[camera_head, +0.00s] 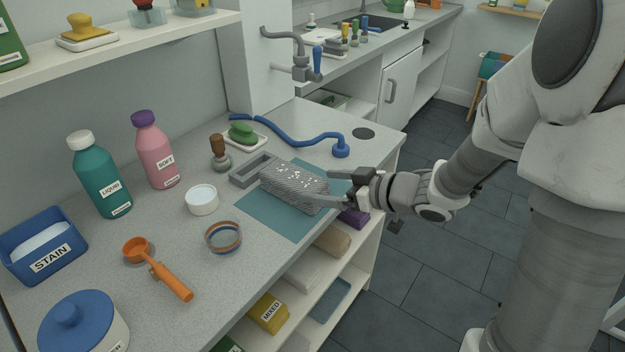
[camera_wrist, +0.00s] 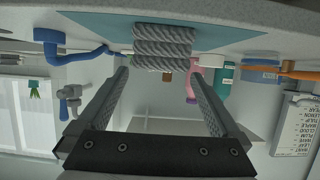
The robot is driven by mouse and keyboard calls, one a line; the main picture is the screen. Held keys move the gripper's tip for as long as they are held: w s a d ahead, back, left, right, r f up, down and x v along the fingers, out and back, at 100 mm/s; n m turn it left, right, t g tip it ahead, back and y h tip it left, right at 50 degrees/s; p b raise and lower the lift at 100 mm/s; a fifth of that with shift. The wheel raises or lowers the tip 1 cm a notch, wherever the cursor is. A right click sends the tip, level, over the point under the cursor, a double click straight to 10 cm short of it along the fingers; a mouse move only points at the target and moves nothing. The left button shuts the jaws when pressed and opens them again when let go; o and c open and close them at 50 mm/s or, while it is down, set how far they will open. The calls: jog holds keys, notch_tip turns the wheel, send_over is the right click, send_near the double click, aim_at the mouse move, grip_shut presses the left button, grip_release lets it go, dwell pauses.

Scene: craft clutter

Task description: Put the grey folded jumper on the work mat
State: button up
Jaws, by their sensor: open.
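The grey folded jumper (camera_head: 293,185), a ribbed bundle with pale speckles on top, lies on the teal work mat (camera_head: 268,220). In the wrist view, which is upside down, the jumper (camera_wrist: 165,47) shows against the mat (camera_wrist: 100,24), just beyond my fingertips. My gripper (camera_head: 328,187) is open at the right end of the jumper, its fingers reaching in from the right. In the wrist view my two fingers (camera_wrist: 158,74) stand wide apart with nothing held between them. The jumper hides part of the mat.
A grey open frame (camera_head: 252,170) sits close to the jumper's left end. A blue hose-like piece (camera_head: 290,133) lies behind. The counter's right edge is near my gripper.

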jog(key=p+v, duration=0.2)
jog(key=v, duration=0.6)
jog(key=shift+w+a+r, duration=0.1)
jog(key=shift+r, duration=0.05)
